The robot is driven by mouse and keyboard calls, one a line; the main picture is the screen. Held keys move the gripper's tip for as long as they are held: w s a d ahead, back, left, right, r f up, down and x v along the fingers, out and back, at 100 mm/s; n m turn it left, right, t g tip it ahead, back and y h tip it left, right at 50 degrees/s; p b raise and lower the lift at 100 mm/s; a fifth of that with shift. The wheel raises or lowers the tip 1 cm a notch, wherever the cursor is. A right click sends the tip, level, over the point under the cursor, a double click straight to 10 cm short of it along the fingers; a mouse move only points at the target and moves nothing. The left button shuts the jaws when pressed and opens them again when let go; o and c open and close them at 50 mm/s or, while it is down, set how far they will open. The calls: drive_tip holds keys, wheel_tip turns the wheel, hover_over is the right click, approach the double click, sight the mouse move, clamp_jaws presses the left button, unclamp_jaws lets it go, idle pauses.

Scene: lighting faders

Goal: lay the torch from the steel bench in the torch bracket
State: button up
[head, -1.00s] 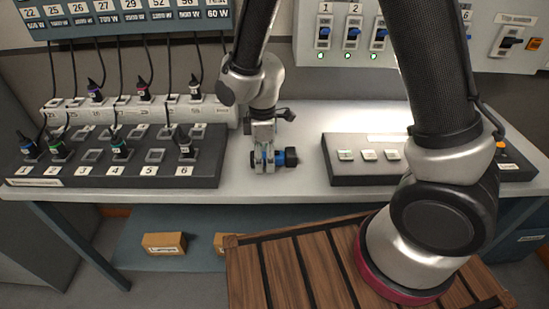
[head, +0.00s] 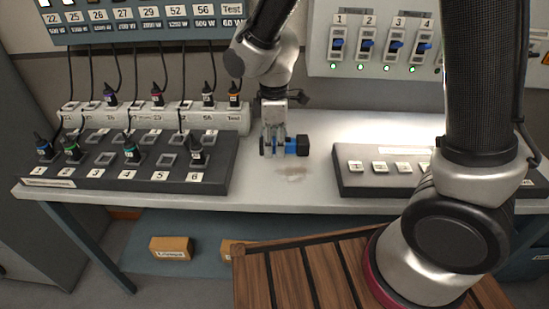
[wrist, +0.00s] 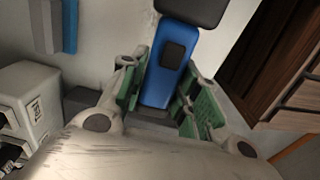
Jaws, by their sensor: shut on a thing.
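The torch has a blue body and a black head. In the head view the torch (head: 303,146) is held level, its head pointing right, a little above the steel bench (head: 270,190), with a faint shadow beneath it. My gripper (head: 273,148) is shut around the blue body. In the wrist view the torch (wrist: 165,72) lies between the green pads of my gripper (wrist: 160,100), its black switch facing the camera and its head cut off at the top edge. I cannot make out the torch bracket in any view.
A dark patch panel (head: 105,187) with numbered sockets and plugs stands left of my gripper. A fader console (head: 350,185) stands to the right. A wall panel (head: 435,67) with blue switches hangs behind. A slatted wooden surface (head: 290,262) is in front.

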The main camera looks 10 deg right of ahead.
sight(274, 141)
drive_tip(key=shift+r, duration=4.25)
